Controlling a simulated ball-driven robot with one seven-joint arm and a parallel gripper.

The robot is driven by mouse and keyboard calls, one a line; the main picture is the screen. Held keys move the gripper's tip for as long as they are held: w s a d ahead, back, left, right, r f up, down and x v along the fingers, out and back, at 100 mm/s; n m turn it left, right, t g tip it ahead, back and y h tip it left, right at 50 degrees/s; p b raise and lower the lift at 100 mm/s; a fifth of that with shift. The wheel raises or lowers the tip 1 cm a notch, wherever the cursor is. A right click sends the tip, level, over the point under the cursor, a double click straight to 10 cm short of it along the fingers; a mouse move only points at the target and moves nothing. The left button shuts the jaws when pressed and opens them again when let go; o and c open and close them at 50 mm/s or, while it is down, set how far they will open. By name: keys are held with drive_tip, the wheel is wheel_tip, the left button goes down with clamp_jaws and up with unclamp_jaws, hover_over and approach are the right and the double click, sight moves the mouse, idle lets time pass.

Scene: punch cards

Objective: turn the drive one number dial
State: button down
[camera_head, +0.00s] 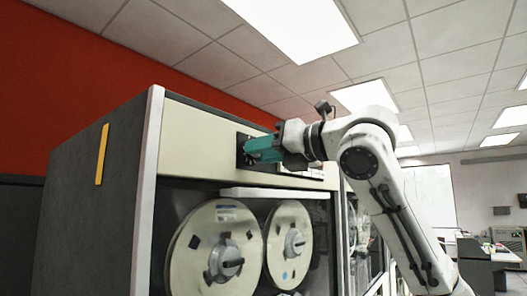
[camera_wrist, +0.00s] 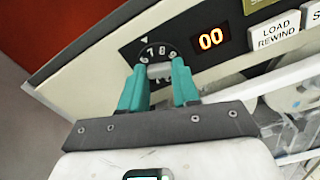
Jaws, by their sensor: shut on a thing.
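The number dial (camera_wrist: 157,52) is a round black dial with white digits on the tape drive's upper panel. In the wrist view its upper digits show above the fingers, with a small pointer mark above them. My gripper (camera_wrist: 159,72) has teal fingers on both sides of the dial's grey centre knob (camera_wrist: 160,71) and is shut on it. In the head view my gripper (camera_head: 248,151) reaches the panel from the right, and its fingers hide most of the dial. The tape drive (camera_head: 190,125) is a tall cabinet with a cream top panel.
A red display (camera_wrist: 211,39) reading 00 sits right of the dial. A LOAD REWIND button (camera_wrist: 279,29) is further right. Two tape reels (camera_head: 217,247) (camera_head: 289,245) stand below the panel. A ledge (camera_head: 272,193) juts out above the reels.

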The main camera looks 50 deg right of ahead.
drive_tip(key=c, duration=1.2)
unclamp_jaws()
drive_tip(key=shift+f, duration=0.25)
drive_tip(key=shift+c, duration=0.2)
drive_tip(key=o, duration=0.4)
drive_tip(key=shift+r, duration=0.2)
drive_tip(key=s+b, duration=0.1)
drive_tip(key=s, duration=0.4)
drive_tip(key=s+b, duration=0.2)
drive_tip(key=s, duration=0.3)
drive_tip(key=shift+s+d, duration=0.2)
drive_tip(key=shift+s, duration=0.2)
drive_tip(key=shift+f, duration=0.1)
